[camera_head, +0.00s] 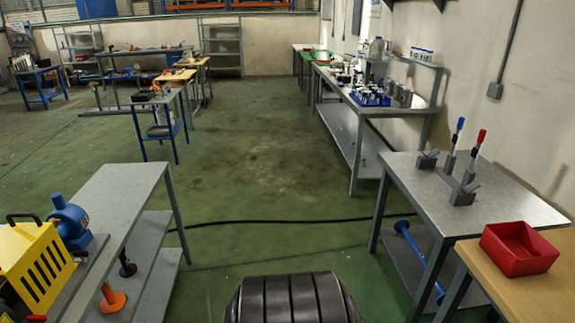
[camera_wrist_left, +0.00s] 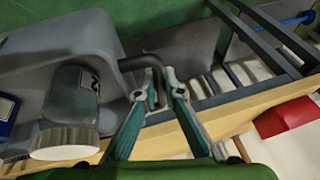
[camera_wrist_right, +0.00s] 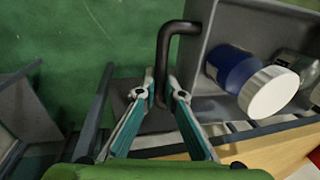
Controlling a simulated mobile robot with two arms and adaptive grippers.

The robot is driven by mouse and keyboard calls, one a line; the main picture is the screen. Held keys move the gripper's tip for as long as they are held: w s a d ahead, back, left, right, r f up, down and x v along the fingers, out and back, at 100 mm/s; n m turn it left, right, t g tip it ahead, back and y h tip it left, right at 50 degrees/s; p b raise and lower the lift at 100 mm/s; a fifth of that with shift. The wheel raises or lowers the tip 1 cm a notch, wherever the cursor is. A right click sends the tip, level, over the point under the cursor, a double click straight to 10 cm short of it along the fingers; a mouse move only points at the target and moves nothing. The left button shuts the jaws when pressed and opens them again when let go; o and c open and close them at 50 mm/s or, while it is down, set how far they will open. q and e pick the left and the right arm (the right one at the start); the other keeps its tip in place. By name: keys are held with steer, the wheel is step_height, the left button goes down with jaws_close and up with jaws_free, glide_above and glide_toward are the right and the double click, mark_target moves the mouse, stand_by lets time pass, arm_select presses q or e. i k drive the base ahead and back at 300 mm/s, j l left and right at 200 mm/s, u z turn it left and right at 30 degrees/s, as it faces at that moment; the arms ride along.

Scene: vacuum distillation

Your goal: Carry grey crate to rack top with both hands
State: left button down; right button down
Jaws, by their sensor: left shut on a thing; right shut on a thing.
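The grey crate shows in the left wrist view (camera_wrist_left: 75,35) and in the right wrist view (camera_wrist_right: 207,50); it is out of the head view. My left gripper (camera_wrist_left: 155,88) is shut on one black handle (camera_wrist_left: 140,60) of the crate. My right gripper (camera_wrist_right: 160,84) is shut on the other black handle (camera_wrist_right: 178,27). A dark bottle with a white cap (camera_wrist_left: 65,140) lies in the crate, as does a blue bottle with a white lid (camera_wrist_right: 228,66). Most of the crate's underside is hidden. I cannot tell which rack is meant; grey shelving (camera_head: 222,45) stands at the far wall.
A grey table (camera_head: 115,195) with a yellow-cased device (camera_head: 35,265) stands at left. A grey table (camera_head: 415,190) and a wooden table with a red bin (camera_head: 520,247) stand at right. Between them the green floor is open, crossed by a black cable (camera_head: 290,222).

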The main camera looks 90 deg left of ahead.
mark_target(113, 193)
steer(key=k+z, duration=0.2)
steer(key=z, duration=0.55)
steer(key=j+z, duration=0.15)
steer(key=z, duration=2)
steer(key=k+j, duration=0.3)
steer(key=k, duration=0.15)
steer(key=k+j+z, duration=0.1)
steer(key=k+j, duration=0.15)
steer(key=k, duration=0.25)
steer(key=k+j, duration=0.15)
steer(key=k, duration=0.35)
steer(key=k+j, duration=0.15)
steer(key=k, duration=0.35)
steer(key=k+u, duration=0.15)
steer(key=k, duration=0.85)
steer(key=k+j+u, duration=0.15)
steer(key=k, duration=0.85)
steer(key=k+z, duration=0.15)
steer(key=z, duration=0.25)
steer(key=k+z, duration=0.1)
steer(key=z, duration=0.3)
